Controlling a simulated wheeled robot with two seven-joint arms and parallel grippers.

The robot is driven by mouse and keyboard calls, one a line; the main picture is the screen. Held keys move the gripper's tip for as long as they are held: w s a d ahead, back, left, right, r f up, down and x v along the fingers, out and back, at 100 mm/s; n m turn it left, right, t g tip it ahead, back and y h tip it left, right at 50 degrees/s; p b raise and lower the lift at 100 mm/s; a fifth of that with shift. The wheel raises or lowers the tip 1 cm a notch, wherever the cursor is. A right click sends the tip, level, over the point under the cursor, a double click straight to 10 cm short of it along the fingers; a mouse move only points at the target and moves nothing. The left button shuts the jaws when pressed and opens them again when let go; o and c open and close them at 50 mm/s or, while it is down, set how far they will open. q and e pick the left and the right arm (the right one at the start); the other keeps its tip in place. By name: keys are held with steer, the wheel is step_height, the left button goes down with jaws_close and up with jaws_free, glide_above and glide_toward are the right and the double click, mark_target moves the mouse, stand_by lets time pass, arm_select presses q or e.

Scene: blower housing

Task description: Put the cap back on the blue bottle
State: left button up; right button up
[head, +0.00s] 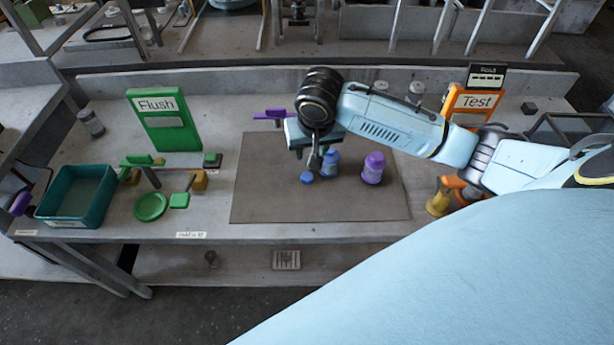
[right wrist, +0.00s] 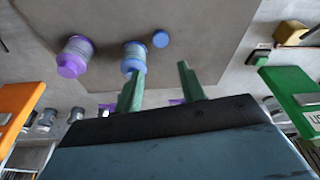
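The blue bottle (head: 329,163) stands upright on the brown mat (head: 270,205); it also shows in the right wrist view (right wrist: 134,56). A small round blue cap (head: 307,177) lies on the mat just left of the bottle in the head view, apart from it; it also shows in the right wrist view (right wrist: 160,39). My right gripper (head: 308,156) is above the mat beside the blue bottle, pointing down. In the right wrist view its two green fingers (right wrist: 162,68) are spread with nothing between them. The left gripper is out of view.
A purple bottle (head: 373,168) stands right of the blue one. A green Flush sign (head: 161,130), green plate (head: 150,206) and teal bin (head: 77,197) are on the left. An orange Test sign (head: 473,107) is on the right. The front of the mat is clear.

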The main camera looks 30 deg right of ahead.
steer(key=shift+f, duration=0.15)
steer(key=b, duration=0.1)
glide_above(307, 176)
steer(key=s, duration=0.2)
steer(key=f, duration=0.7)
steer(key=shift+w+a+f, duration=0.15)
steer(key=shift+a+f, duration=0.15)
steer(key=shift+f, duration=0.1)
steer(key=b+x, duration=0.1)
steer(key=x, duration=0.4)
steer(key=shift+b, duration=0.3)
steer(key=c, duration=0.7)
